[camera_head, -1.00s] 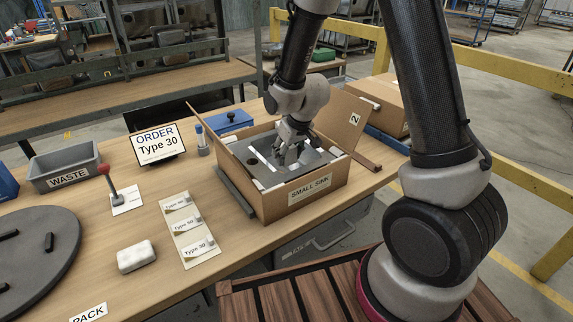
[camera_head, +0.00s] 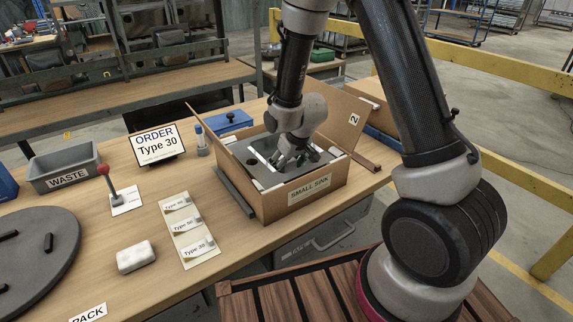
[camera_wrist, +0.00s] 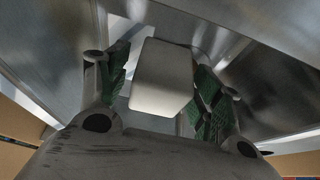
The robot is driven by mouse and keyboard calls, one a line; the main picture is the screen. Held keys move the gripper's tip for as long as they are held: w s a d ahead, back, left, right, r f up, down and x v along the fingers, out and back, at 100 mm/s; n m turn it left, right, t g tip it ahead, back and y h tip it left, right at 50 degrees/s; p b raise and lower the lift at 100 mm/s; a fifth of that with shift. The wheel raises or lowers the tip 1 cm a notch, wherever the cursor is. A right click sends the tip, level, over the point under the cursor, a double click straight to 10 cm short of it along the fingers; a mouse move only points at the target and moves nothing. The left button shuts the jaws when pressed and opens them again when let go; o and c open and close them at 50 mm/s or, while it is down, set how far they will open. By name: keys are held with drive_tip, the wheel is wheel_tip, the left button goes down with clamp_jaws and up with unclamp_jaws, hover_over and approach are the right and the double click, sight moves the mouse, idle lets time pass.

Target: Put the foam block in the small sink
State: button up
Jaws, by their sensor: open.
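A white foam block (camera_wrist: 163,78) is between the fingers of my gripper (camera_wrist: 160,85) in the wrist view, with grey metal walls around it. The green-padded fingers are open, with a visible gap on the left; whether the right pad touches the block is unclear. In the head view my gripper (camera_head: 288,158) reaches down into the small sink (camera_head: 258,172), which sits in an open cardboard box (camera_head: 308,192) labelled SMALL SINK. The block there is hidden by my gripper. Another white block (camera_head: 136,256) lies on the table at the lower left.
The box's raised flaps (camera_head: 342,118) stand close to my arm. A grey waste bin (camera_head: 65,165), an order sign (camera_head: 158,144), a blue box (camera_head: 228,123), a red-knobbed lever (camera_head: 108,185) and a label sheet (camera_head: 190,230) occupy the table. A yellow rail (camera_head: 500,70) runs behind.

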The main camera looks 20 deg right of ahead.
drive_tip(key=shift+r, duration=0.1)
drive_tip(key=shift+r, duration=0.4)
drive_tip(key=s+d+r+m, duration=0.1)
drive_tip(key=s+d+r, duration=0.25)
drive_tip(key=r, duration=0.35)
drive_tip(key=s+d+r, duration=0.3)
drive_tip(key=s+r, duration=0.1)
drive_tip(key=r, duration=0.3)
drive_tip(key=s+d+r+m, duration=0.1)
drive_tip(key=s+d+r, duration=0.25)
drive_tip(key=r, duration=0.35)
drive_tip(key=s+d+r, duration=0.2)
drive_tip(key=s+r, duration=0.1)
drive_tip(key=s, duration=0.5)
drive_tip(key=s+d+r+m+h, duration=0.1)
drive_tip(key=s+d+r, duration=0.2)
drive_tip(key=s, duration=0.5)
drive_tip(key=shift+s+d+r+m, duration=0.15)
drive_tip(key=shift+s+r+m, duration=0.2)
drive_tip(key=shift+r, duration=0.3)
